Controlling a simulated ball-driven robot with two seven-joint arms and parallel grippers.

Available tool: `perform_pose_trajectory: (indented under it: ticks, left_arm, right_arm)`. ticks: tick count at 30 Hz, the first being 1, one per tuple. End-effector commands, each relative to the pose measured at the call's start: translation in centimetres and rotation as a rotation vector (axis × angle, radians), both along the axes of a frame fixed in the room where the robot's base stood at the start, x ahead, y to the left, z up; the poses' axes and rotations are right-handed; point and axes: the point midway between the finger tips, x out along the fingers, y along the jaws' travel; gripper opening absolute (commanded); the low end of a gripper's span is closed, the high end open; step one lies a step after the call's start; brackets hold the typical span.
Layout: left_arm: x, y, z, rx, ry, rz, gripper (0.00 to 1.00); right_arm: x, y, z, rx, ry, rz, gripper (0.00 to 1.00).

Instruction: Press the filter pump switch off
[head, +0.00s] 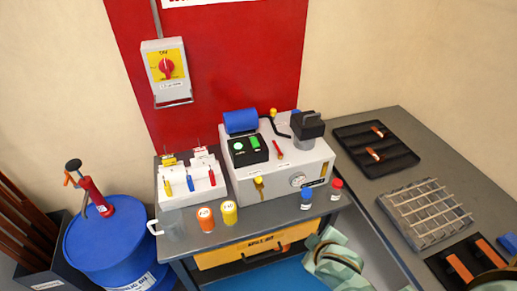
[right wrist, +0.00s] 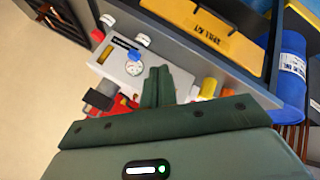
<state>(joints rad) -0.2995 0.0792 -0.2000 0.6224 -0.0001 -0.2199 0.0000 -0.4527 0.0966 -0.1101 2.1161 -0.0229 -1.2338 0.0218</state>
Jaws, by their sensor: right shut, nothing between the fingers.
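A grey machine (head: 275,178) stands on the bench in the head view. On its top is a black switch box (head: 249,151) with a lit green button (head: 252,142) and a paler round button. The labels are too small to read, so I cannot tell whether this is the filter pump switch. My right gripper (head: 325,243) is low in front of the bench, apart from the box. In the right wrist view its fingers (right wrist: 158,72) are shut and empty, with the machine's gauge (right wrist: 133,68) beyond them. My left gripper is not in view.
A wall switch with a red knob (head: 167,68) hangs above the bench. Orange (head: 206,220) and yellow (head: 229,213) containers and blue (head: 306,199) and red-capped (head: 335,190) bottles line the bench's front. A blue drum (head: 115,245) stands left; a wire rack (head: 425,211) lies right.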

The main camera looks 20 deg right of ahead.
Motion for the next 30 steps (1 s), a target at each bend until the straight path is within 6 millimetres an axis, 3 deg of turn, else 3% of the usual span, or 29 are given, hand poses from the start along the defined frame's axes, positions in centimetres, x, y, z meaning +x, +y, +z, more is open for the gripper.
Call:
perform_pose_trajectory:
  ticks: [1, 4, 12, 16, 21, 30]
  left_arm:
    - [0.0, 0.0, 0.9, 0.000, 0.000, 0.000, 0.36]
    - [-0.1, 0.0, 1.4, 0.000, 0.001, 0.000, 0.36]
    - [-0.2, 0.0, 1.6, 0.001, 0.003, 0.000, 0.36]
    - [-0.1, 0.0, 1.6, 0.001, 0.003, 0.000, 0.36]
    - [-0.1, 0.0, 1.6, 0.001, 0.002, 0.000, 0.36]
    - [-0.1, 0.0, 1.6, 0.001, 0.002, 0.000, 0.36]
  right_arm:
    - [1.8, -0.2, 2.4, 0.013, -0.065, -0.018, 0.00]
    - [6.2, -0.2, 4.7, 0.080, -0.207, -0.053, 0.00]
    - [18.6, 1.0, 6.7, 0.368, -0.568, -0.116, 0.00]
    - [23.5, 1.8, 8.0, 0.523, -0.719, -0.131, 0.00]
    - [26.8, 2.6, 9.4, 0.652, -0.836, -0.137, 0.00]
    - [27.5, 2.8, 9.9, 0.688, -0.868, -0.138, 0.00]
